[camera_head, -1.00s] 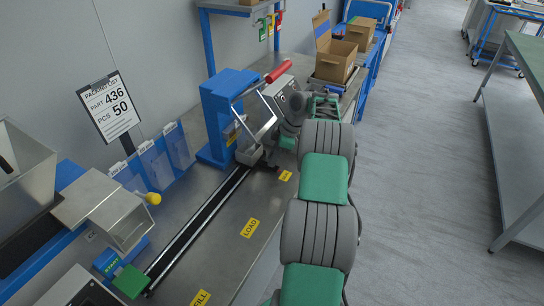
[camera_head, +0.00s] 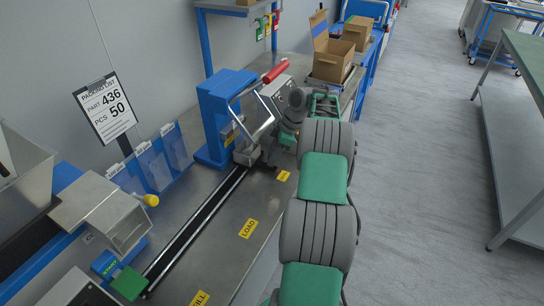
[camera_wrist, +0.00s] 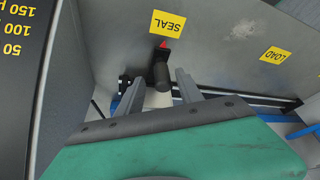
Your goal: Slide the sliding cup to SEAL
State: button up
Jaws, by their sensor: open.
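The sliding cup (camera_head: 247,156) is a small grey metal box at the far end of the dark rail (camera_head: 200,222), under the blue sealing press (camera_head: 212,120). Its dark handle (camera_wrist: 161,72) shows in the wrist view, with a red pointer (camera_wrist: 163,45) aimed at the yellow SEAL label (camera_wrist: 167,24). The label also shows in the head view (camera_head: 283,176). My gripper (camera_wrist: 158,88) is open, its two fingers on either side of the handle in the picture. I cannot tell whether they touch it. In the head view, my gripper is mostly hidden by my arm and the press.
The press lever with its red grip (camera_head: 275,72) rises beside my arm. The yellow LOAD label (camera_head: 247,228) and FILL label (camera_head: 200,299) lie along the rail's right side. A green block (camera_head: 129,283) is at its near end. Cardboard boxes (camera_head: 334,62) stand beyond.

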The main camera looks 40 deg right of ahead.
jog(key=p+v, duration=0.2)
jog(key=v, duration=0.4)
jog(key=shift+r, duration=0.3)
jog(key=shift+s+d, duration=0.15)
